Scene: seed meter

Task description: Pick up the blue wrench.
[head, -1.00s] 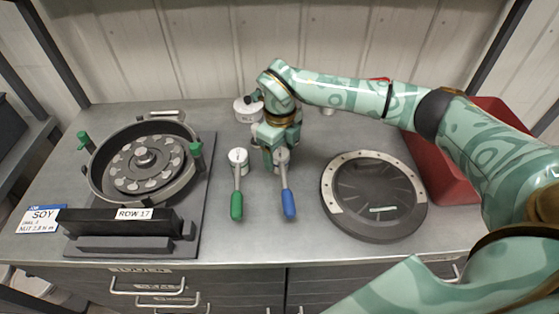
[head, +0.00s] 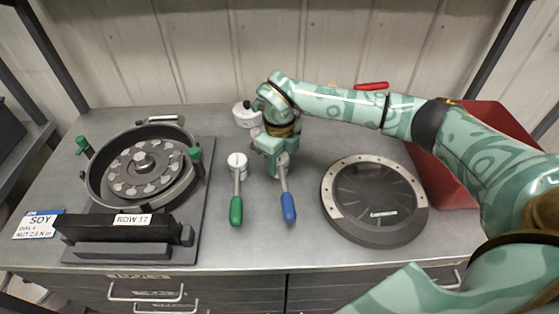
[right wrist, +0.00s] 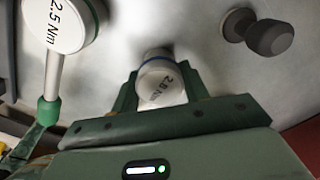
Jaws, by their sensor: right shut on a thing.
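The blue wrench, with a blue handle (head: 288,207) and a grey shaft, lies at the middle of the bench, handle toward the front edge. My right gripper (head: 277,170) is over its round head end and shut on it. In the right wrist view the wrench's round head (right wrist: 160,82), marked 2.8 Nm, sits between the two green fingers. Whether it is clear of the bench I cannot tell. My left gripper is not in view.
A green-handled wrench (head: 236,210) lies close on the left; its head (right wrist: 62,25) reads 2.5 Nm. A round seed-plate housing (head: 92,187) stands left, behind a ROW 17 block (head: 120,232). A dark disc (head: 375,232) lies right, before a red bin (head: 450,180).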

